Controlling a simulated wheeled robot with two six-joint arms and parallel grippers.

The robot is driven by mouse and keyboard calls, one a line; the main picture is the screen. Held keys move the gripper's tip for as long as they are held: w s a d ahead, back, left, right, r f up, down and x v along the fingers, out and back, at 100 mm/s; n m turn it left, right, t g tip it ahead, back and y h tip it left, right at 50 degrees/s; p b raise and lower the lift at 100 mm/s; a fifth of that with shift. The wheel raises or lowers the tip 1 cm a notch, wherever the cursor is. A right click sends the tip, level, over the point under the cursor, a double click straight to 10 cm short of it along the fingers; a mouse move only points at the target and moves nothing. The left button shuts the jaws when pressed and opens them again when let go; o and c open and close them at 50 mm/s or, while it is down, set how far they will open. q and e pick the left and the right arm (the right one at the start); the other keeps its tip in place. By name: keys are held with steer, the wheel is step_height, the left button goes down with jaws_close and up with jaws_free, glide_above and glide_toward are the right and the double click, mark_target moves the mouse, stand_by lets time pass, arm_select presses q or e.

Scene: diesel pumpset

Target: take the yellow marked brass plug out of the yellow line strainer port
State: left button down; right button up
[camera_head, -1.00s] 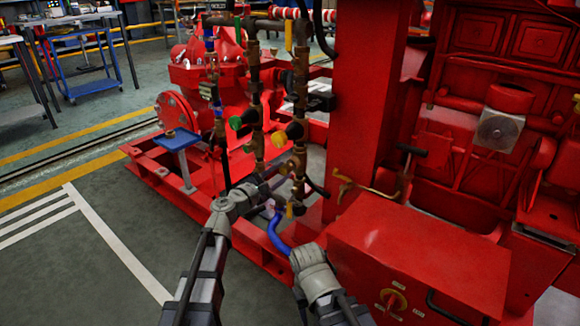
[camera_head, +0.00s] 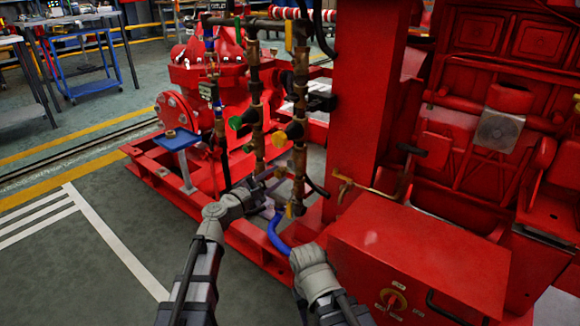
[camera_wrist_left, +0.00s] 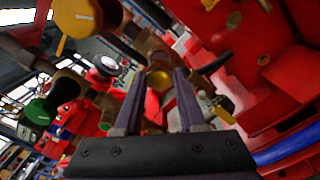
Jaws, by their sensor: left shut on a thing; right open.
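My left gripper (camera_head: 268,183) is at the lower part of the brass pipes, beside the yellow-handled line. In the left wrist view its two fingers (camera_wrist_left: 158,98) are closed about a small round brass plug (camera_wrist_left: 159,79) with a yellowish face, at the fingertips. A brass fitting (camera_wrist_left: 153,52) is right behind the plug. I cannot tell whether the plug is still seated in its port. The yellow valve handle (camera_head: 295,151) is on the right-hand brass pipe; a yellow handle also shows in the left wrist view (camera_wrist_left: 76,17). My right forearm is at lower middle; its jaws are hidden.
A green valve handle (camera_head: 236,122) is on the neighbouring pipe. A blue hose (camera_head: 277,237) curves below my left gripper. A red column (camera_head: 362,110) and red control box (camera_head: 420,260) stand to the right. A blue tray (camera_head: 175,140) is on a post at left.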

arm_select(q)
steer(key=shift+v, duration=1.3)
steer(key=shift+w, duration=0.1)
